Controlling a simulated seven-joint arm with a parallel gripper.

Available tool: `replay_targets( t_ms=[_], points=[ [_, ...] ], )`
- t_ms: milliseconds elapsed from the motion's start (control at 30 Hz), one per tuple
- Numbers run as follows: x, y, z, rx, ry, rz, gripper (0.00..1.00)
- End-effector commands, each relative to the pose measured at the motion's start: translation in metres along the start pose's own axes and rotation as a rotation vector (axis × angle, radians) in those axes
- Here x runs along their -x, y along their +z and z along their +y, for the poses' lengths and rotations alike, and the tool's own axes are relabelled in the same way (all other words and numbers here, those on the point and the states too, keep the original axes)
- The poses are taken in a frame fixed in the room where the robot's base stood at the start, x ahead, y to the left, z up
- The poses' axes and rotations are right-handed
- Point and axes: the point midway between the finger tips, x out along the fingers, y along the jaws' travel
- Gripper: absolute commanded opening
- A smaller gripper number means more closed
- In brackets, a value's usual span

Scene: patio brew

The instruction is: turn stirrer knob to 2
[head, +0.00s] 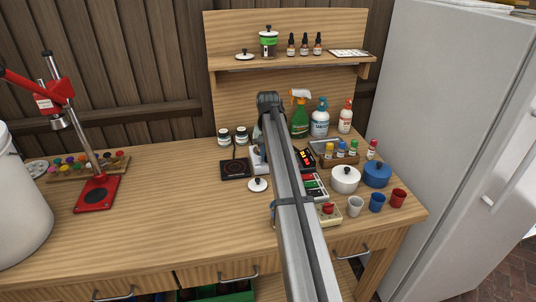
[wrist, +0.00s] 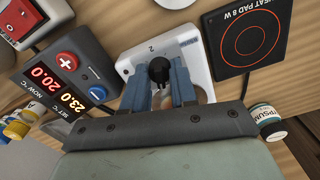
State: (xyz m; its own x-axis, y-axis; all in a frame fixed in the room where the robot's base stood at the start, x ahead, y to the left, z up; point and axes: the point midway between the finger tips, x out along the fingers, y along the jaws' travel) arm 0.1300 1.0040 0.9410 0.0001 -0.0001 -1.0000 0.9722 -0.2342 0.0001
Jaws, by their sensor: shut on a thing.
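The stirrer is a white box (wrist: 190,47) with a black knob (wrist: 159,69) in the wrist view. A small mark that looks like a 2 is on its face just beyond the knob. My gripper (wrist: 160,82) has its two blue fingers on either side of the knob and is shut on it. Which way the knob points is hard to tell. In the head view the stirrer (head: 257,159) shows partly to the left of my arm, which hides the knob and fingertips.
The black heat pad (wrist: 246,40) lies right of the stirrer in the wrist view. A controller (wrist: 67,83) reading 20.0 and 23.0 is at left. A labelled jar (wrist: 268,121) stands close to my gripper. Spray bottles (head: 299,118) stand behind; the bench's left-middle is clear.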

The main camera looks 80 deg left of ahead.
Motion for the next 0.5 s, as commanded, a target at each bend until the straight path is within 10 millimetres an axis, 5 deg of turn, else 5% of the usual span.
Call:
replay_targets(
  t_ms=[500],
  points=[
    [0.0003, -0.0002, 0.0, -0.282, 0.0, 0.0, 0.0]
  ],
)
